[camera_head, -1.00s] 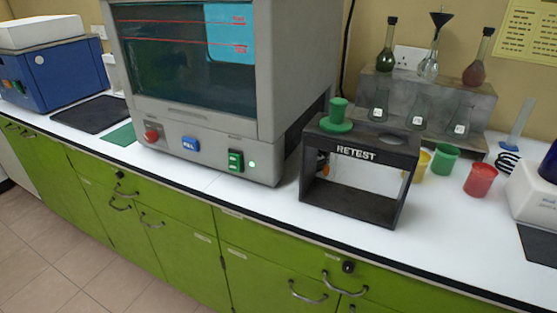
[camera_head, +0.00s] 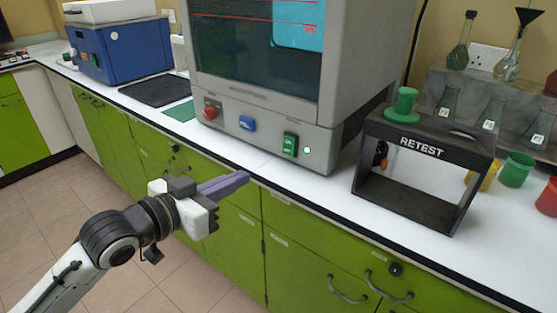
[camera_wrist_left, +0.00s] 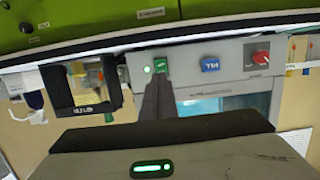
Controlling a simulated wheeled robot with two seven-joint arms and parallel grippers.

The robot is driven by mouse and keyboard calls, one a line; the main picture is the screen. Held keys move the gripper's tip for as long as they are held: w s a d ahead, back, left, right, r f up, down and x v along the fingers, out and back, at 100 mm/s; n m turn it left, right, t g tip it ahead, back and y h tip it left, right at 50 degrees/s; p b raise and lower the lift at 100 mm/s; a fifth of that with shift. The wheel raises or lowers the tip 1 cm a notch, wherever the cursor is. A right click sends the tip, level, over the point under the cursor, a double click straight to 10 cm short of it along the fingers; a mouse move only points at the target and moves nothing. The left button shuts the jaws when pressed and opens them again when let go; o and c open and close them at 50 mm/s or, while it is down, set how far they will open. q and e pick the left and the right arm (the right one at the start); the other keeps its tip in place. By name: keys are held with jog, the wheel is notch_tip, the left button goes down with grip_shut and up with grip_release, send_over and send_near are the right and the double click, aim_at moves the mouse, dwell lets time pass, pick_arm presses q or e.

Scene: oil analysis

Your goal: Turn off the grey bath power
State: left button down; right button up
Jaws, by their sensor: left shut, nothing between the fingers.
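The grey bath (camera_head: 256,110) stands on the white bench. Its front panel carries a red knob (camera_head: 212,109), a blue button (camera_head: 247,123) and a green power switch (camera_head: 290,145) with a lit green lamp (camera_head: 307,150) beside it. My left gripper (camera_head: 243,178) is shut and empty, in front of the bench edge, below and left of the switch and apart from it. In the left wrist view, upside down, the closed fingers (camera_wrist_left: 156,93) point toward the green switch (camera_wrist_left: 160,65); the lamp (camera_wrist_left: 147,69) glows next to it. My right gripper is not in view.
A black RETEST stand (camera_head: 425,150) with a green piece on top stands right of the bath. Flasks and coloured cups are farther right. A blue machine (camera_head: 120,50) and a dark mat (camera_head: 155,90) are at left. Green cabinets (camera_head: 310,250) line the bench front.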

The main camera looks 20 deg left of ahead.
aim_at(288, 152)
pick_arm(q)
jog(key=shift+r, duration=0.7)
jog(key=shift+w, duration=0.1)
jog(key=x, duration=1.4)
jog(key=shift+r, duration=0.1)
